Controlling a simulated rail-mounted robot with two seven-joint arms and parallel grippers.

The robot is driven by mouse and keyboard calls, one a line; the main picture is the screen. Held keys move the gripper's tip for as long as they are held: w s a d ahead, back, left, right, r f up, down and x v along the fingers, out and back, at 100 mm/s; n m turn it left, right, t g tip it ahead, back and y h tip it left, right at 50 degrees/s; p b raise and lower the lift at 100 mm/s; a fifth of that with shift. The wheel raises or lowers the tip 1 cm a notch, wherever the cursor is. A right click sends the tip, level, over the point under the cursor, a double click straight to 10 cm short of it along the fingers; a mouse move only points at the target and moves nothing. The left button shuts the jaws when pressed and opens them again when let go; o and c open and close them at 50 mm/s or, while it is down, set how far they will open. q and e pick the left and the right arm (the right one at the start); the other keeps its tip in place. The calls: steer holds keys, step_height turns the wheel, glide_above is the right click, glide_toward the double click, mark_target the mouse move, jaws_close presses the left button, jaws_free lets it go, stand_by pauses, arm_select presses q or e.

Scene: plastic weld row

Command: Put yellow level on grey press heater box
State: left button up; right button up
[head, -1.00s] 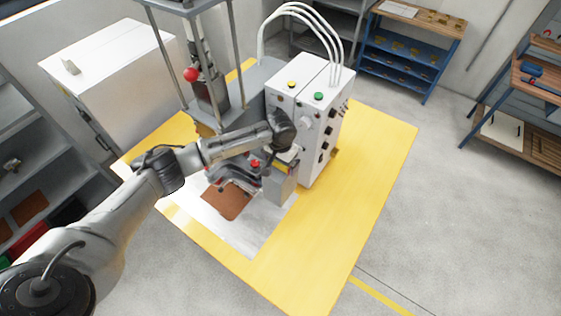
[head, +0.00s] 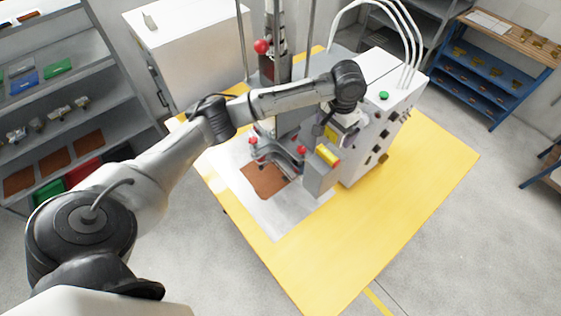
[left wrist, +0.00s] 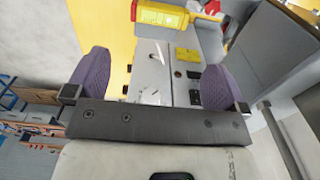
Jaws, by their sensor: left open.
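The yellow level (head: 328,156) shows in the head view at the top of the grey press heater box (head: 318,178) and appears to rest on it. In the left wrist view a yellow piece with a paler panel, which looks like the level (left wrist: 165,15), lies at the top edge, beyond the fingers. My left gripper (head: 328,134) is close above the level, partly hidden by my wrist. In the left wrist view its purple fingers (left wrist: 156,78) are spread wide with nothing between them. My right gripper is not in view.
The white control box (head: 378,115) with buttons and hoses stands right beside my left gripper. Red-knobbed press parts (head: 278,145) and a brown sheet (head: 264,180) are left of the heater box. The yellow table (head: 400,200) is clear at right and front.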

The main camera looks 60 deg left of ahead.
arm_select(q)
steer(key=m, duration=0.2)
glide_above(334, 167)
steer(key=s+d, duration=0.2)
steer(key=s, duration=0.1)
step_height(334, 167, down, 8)
steer(key=s+d+f+m+t+h, duration=0.2)
steer(key=s+d+f, duration=0.5)
steer(key=s+d, duration=0.15)
steer(key=s+a+f+t+y, duration=0.1)
steer(key=s+a, duration=0.1)
steer(key=s, duration=1.9)
steer(key=shift+s+f+n+t+y, duration=0.3)
steer(key=shift+s+n+y, duration=0.05)
steer(key=shift+n+y, duration=0.05)
steer(key=shift+d, duration=0.1)
